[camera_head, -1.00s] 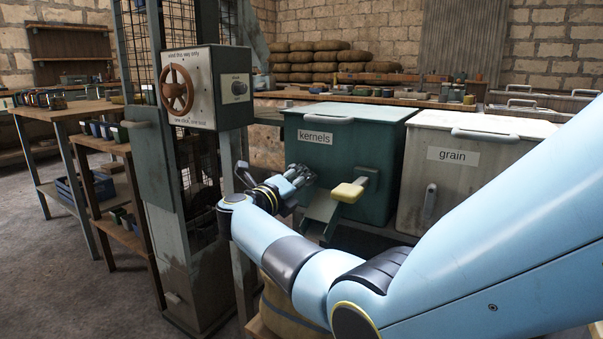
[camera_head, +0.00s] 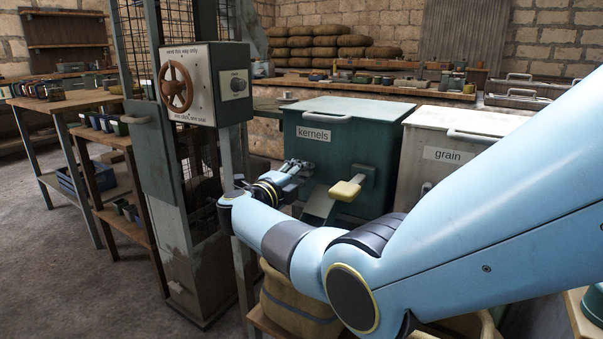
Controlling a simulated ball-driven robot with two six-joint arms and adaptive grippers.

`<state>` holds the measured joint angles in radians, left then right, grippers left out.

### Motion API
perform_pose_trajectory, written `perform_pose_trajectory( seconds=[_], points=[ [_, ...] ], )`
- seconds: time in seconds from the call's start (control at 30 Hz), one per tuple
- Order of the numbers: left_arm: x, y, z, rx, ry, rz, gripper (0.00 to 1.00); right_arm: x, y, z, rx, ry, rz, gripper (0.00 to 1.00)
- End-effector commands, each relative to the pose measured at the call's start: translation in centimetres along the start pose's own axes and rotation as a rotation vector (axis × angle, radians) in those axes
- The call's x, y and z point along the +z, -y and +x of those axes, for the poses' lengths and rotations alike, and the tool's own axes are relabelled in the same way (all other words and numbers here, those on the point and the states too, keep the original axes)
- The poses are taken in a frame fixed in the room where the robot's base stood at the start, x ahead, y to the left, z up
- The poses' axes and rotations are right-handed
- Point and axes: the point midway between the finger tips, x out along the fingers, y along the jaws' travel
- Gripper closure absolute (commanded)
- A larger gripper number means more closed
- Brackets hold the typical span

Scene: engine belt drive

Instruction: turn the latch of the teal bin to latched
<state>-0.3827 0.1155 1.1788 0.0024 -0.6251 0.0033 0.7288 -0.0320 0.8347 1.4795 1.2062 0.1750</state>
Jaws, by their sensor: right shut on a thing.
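The teal bin (camera_head: 352,128), with a "kernels" label, stands right of the middle with its lid closed. My right gripper (camera_head: 297,166) is at the left part of the bin's front, below the label. It is shut on the latch, which the fingers hide, so I cannot tell the latch's angle. My left gripper is not in view.
A yellow-ended lever (camera_head: 346,189) juts from the teal bin's front, right of my gripper. A white "grain" bin (camera_head: 410,170) stands to the right. A sack (camera_head: 297,305) sits below my arm.

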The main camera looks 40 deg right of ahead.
Motion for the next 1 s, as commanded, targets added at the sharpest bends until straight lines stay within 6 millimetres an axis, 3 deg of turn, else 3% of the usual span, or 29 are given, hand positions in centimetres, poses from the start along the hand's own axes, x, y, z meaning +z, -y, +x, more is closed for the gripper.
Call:
perform_pose_trajectory(
  seconds=[0.3, 0.33, 0.5, 0.8, 1.0],
  points=[
    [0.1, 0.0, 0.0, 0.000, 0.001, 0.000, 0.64, 0.1, 0.0, -0.1, 0.001, 0.004, 0.000, 1.00],
    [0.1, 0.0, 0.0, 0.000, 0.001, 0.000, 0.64, 0.1, 0.0, -0.1, 0.001, 0.004, 0.000, 0.80],
    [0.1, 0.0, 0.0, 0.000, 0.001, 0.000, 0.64, 0.1, 0.0, 0.0, 0.001, 0.003, 0.001, 0.61],
    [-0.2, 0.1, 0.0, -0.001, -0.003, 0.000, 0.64, 0.1, 0.0, -0.4, 0.001, 0.002, 0.001, 0.61],
    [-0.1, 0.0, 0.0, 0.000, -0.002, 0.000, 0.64, 0.1, -0.2, -3.6, 0.005, 0.004, 0.001, 0.61]
  ],
)
